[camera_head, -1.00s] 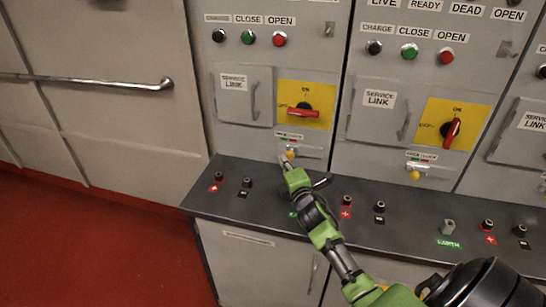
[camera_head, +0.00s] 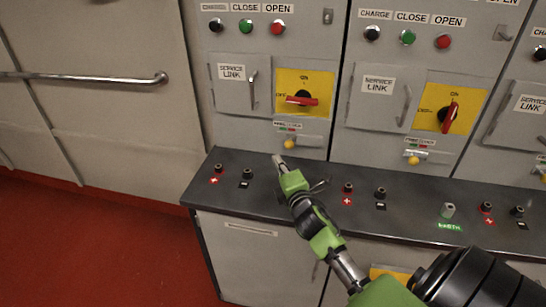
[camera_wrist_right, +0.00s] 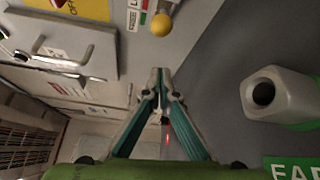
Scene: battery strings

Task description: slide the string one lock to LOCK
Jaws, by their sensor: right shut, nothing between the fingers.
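The string one lock is a slide with a yellow knob (camera_head: 289,144) on the left cabinet, under a small red-and-green label (camera_head: 288,126). I cannot read from the label which side the knob stands at. My right gripper (camera_head: 277,158) is shut and empty, its tip just below and left of the knob, over the back of the shelf. In the right wrist view a yellow knob (camera_wrist_right: 162,25) shows beyond the closed fingertips (camera_wrist_right: 160,72), with a clear gap between them. My left gripper is not in view.
A yellow plate with a red rotary handle (camera_head: 302,101) sits above the lock, beside the service link door (camera_head: 244,89). The dark shelf (camera_head: 265,203) carries several terminals and an earth post (camera_head: 448,210). A second cabinet to the right has a similar yellow knob (camera_head: 413,161).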

